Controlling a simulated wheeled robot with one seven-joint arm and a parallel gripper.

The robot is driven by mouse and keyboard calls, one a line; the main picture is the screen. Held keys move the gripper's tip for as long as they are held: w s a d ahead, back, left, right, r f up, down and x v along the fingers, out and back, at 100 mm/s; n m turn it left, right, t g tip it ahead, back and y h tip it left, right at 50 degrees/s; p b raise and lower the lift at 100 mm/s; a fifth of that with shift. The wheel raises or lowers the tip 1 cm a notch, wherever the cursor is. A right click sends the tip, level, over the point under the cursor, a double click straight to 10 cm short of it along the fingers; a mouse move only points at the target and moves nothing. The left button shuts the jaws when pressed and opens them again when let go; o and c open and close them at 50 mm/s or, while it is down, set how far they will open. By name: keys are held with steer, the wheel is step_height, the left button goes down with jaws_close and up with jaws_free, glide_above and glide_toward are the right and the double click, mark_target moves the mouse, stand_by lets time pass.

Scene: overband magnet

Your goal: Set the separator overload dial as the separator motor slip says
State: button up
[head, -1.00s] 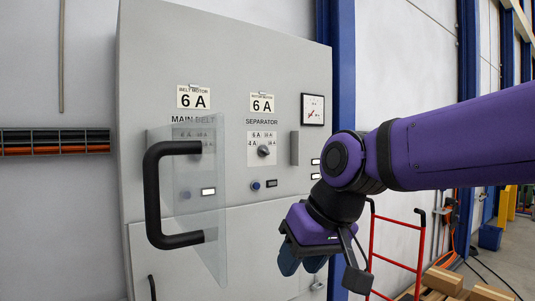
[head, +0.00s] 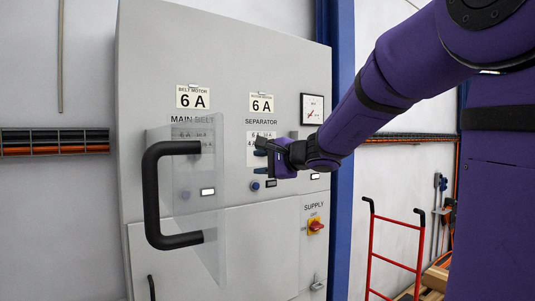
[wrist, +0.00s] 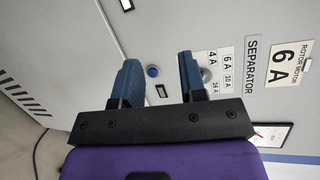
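The separator motor slip (head: 261,102) reads 6 A under a small line of print and sits above the SEPARATOR label. It also shows in the wrist view (wrist: 291,52). The separator dial (wrist: 207,74) is a grey knob on a white plate (wrist: 223,72) marked 4 A, 6 A, 10 A and 16 A. A finger partly covers it in the wrist view, and my gripper hides it in the head view. I cannot tell where it points. My gripper (wrist: 160,78) is open and empty in front of the panel, one blue finger overlapping the dial, contact unclear.
A clear hinged cover with a black handle (head: 152,195) stands out over the MAIN BELT dial, left of my gripper. A blue button (head: 255,186) lies below the separator plate. A red SUPPLY switch (head: 315,226) is lower right. A red hand truck (head: 393,257) stands right of the cabinet.

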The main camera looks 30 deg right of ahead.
steer(key=w+d+r+m+t+h, duration=0.1)
steer(key=w+d+m+t+h, duration=0.35)
steer(key=d, duration=0.75)
steer(key=w+m+g, duration=0.1)
steer(key=w+m, duration=0.1)
steer(key=w, duration=0.9)
steer(key=shift+a+r+m, duration=0.15)
steer(key=shift+a+m, duration=0.1)
steer(key=shift+m, duration=0.1)
steer(key=shift+g, duration=0.25)
jaws_close()
